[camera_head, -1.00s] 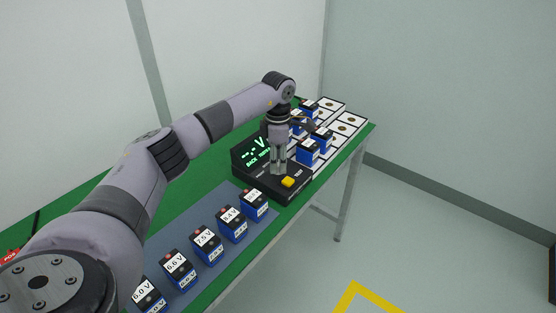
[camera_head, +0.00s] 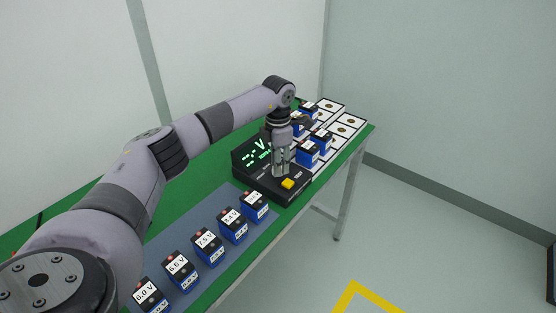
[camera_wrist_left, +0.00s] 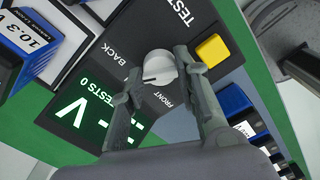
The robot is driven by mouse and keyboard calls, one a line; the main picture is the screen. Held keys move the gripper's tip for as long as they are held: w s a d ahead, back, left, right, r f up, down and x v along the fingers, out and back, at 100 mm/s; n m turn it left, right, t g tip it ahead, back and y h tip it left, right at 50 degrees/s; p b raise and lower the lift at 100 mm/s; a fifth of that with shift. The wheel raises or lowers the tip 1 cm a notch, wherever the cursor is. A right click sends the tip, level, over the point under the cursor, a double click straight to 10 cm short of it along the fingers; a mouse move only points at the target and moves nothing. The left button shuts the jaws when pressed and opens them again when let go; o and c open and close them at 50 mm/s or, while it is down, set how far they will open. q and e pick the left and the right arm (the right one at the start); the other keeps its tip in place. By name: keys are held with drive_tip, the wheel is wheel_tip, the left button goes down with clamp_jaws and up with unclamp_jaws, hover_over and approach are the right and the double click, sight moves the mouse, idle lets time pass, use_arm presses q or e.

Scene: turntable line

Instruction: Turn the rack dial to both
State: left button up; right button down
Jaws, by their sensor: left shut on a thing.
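The rack dial is a pale round knob (camera_wrist_left: 160,65) on the black tester box (camera_head: 262,186), in the wrist view. Labels BACK and FRONT lie around it. My left gripper (camera_wrist_left: 157,64) points down with one finger on each side of the knob, shut on it. In the head view the left gripper (camera_head: 281,172) stands over the box and hides the dial. The green display (camera_wrist_left: 95,115) shows dashes, V and TESTS 0. My right gripper is not in view.
A yellow button (camera_head: 288,183) sits beside the dial. Several blue batteries with voltage labels stand on a grey mat (camera_head: 190,232). More blue batteries (camera_head: 307,152) stand at white rack trays (camera_head: 343,128) behind the box. The green table (camera_head: 197,180) has bare room.

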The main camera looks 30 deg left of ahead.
use_arm(q)
drive_tip(key=n+p, duration=0.1)
drive_tip(key=n, duration=0.3)
drive_tip(key=shift+n, duration=0.7)
drive_tip(key=o, duration=1.2)
drive_tip(key=shift+c, duration=0.2)
wheel_tip(320, 180, up, 12)
idle(0.3)
